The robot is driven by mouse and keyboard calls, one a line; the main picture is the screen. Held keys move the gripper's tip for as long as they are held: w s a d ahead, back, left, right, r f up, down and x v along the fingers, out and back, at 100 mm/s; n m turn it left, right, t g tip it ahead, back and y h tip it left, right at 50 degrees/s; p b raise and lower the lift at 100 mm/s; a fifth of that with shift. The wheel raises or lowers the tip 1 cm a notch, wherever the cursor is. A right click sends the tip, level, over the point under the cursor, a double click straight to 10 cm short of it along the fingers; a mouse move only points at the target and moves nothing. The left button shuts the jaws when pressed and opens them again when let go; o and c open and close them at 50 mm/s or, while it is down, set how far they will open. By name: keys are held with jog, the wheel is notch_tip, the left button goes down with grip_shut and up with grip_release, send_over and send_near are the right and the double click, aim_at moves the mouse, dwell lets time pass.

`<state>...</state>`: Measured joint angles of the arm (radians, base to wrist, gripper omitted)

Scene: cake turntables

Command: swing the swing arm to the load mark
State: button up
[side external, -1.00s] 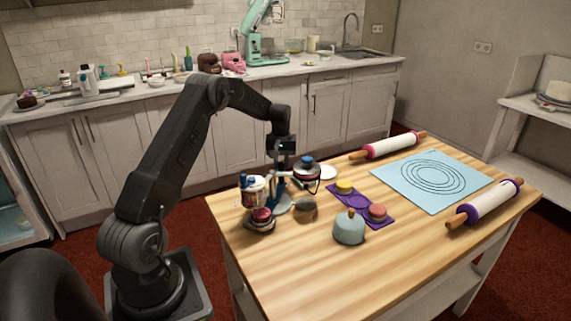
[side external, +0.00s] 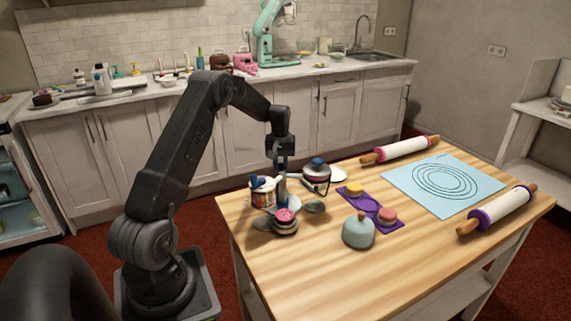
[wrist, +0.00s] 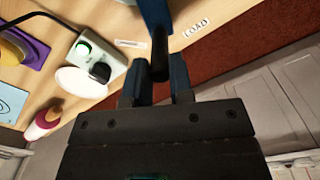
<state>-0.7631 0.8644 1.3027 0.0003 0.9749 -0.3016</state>
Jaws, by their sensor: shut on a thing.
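The blue swing arm (wrist: 154,12) comes down from the top edge of the wrist view and ends in a dark upright grip (wrist: 159,58). My gripper (wrist: 157,85) is shut on that grip, with a finger on each side. The white LOAD label (wrist: 197,25) lies on the wood to the right of the swing arm, with a gap between them. A second pale label (wrist: 130,43) lies to its left; its text is unreadable. In the side view my gripper (side external: 281,168) points down among the turntable items, and the swing arm is mostly hidden there.
A pink-topped cake stack (side external: 285,217), a white-and-red canister (side external: 262,193) and a blue-topped pot (side external: 317,176) stand close around my gripper. The table front is clear.

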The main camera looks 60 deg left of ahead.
jog(key=shift+s, duration=0.2)
jog(key=shift+s+a, duration=0.15)
jog(key=shift+s, duration=0.5)
jog(key=shift+s+a, duration=0.15)
jog(key=shift+s, duration=0.8)
jog(key=o, duration=0.7)
jog(key=shift+r, duration=3.5)
